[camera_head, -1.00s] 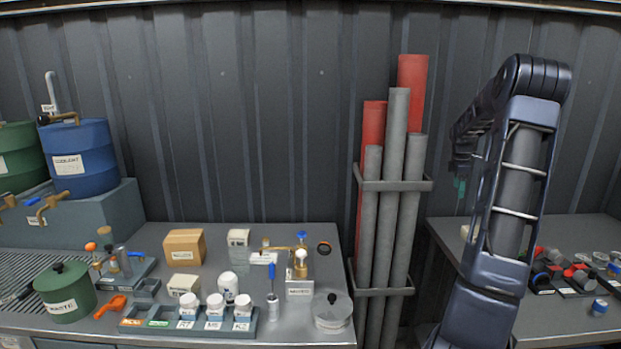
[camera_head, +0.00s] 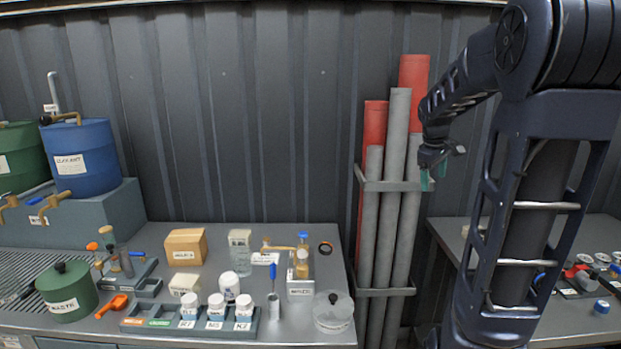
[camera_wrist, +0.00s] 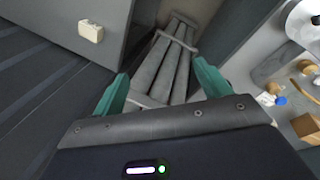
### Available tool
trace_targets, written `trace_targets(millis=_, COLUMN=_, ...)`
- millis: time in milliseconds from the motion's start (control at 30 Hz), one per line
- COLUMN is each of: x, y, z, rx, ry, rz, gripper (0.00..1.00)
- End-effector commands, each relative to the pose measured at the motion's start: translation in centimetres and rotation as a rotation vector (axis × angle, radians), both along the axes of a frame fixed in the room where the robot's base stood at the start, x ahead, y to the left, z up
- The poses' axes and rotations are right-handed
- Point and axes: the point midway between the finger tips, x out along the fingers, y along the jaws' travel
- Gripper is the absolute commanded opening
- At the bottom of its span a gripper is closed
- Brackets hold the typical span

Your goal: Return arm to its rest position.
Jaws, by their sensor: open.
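My gripper (camera_head: 430,180) hangs in the air in front of the pipe rack at the right of the head view. Its green fingers point down. In the wrist view my gripper (camera_wrist: 160,92) shows its two green fingers spread apart, with nothing between them. Behind and below them stand the grey pipes (camera_wrist: 168,62). My arm is folded up at the right of the head view and covers part of the right bench.
Grey and red pipes (camera_head: 374,220) stand in a rack between two benches. The left bench (camera_head: 215,268) carries bottles, boxes and a green pot (camera_head: 66,291). A blue drum (camera_head: 82,160) stands far left. Small parts lie on the right bench (camera_head: 560,325).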

Motion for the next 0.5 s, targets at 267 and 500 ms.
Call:
trace_targets(millis=267, x=-7.4, y=4.2, z=0.7, rx=0.069, ry=-0.103, rz=-0.179, gripper=0.76)
trace_targets(millis=500, x=-13.5, y=6.8, z=-0.1, rx=0.159, ry=-0.181, rz=-0.333, gripper=0.76)
